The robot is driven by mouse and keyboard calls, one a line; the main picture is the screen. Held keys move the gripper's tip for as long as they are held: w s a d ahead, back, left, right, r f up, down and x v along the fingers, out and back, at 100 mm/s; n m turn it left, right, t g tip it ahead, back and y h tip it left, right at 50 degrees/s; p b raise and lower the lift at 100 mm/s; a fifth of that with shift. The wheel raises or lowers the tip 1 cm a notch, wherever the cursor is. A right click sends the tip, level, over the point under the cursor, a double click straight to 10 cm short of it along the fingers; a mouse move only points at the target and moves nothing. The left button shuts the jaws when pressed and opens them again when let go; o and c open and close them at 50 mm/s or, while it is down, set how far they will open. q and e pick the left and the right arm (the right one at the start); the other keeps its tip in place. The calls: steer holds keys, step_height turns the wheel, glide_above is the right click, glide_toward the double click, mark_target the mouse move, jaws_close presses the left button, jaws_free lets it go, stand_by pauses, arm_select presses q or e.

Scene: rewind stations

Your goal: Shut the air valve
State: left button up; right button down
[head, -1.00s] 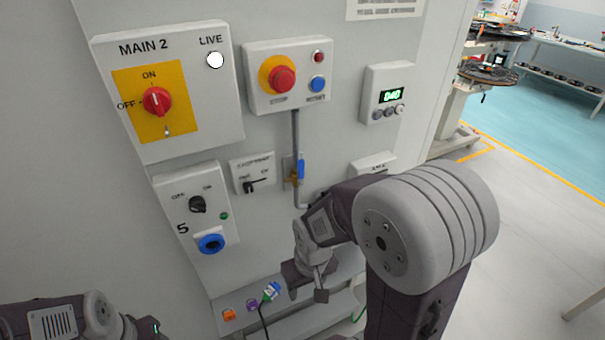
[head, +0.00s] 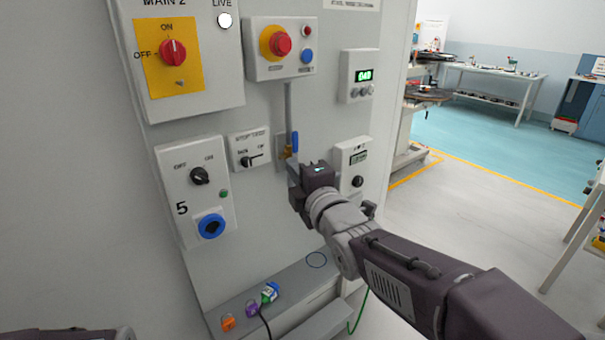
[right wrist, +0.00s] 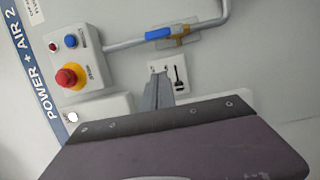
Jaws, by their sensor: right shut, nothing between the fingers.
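The air valve has a blue lever (head: 295,143) on a brass body, on a grey pipe running down the panel. The lever lies in line with the pipe. It also shows in the right wrist view as a blue handle (right wrist: 159,33) by the bend-side run of pipe. My right gripper (head: 292,172) is just below the valve in the head view and hides the pipe there. In the right wrist view its fingers (right wrist: 157,88) are shut and empty, apart from the lever in the picture. My left gripper is out of view; only a bit of that arm shows.
A red stop button (head: 281,43) sits above the valve. A selector switch plate (head: 249,148) is close to its left, and a box with a black knob (head: 357,181) to its right. Coloured plugs (head: 250,308) lie on the ledge below. Open floor is at right.

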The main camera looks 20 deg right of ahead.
mark_target(295, 147)
steer(key=w+d+p, duration=0.2)
steer(key=w, duration=0.9)
steer(key=shift+d, duration=0.15)
steer(key=shift+w+p, duration=0.1)
steer(key=shift+p, duration=0.2)
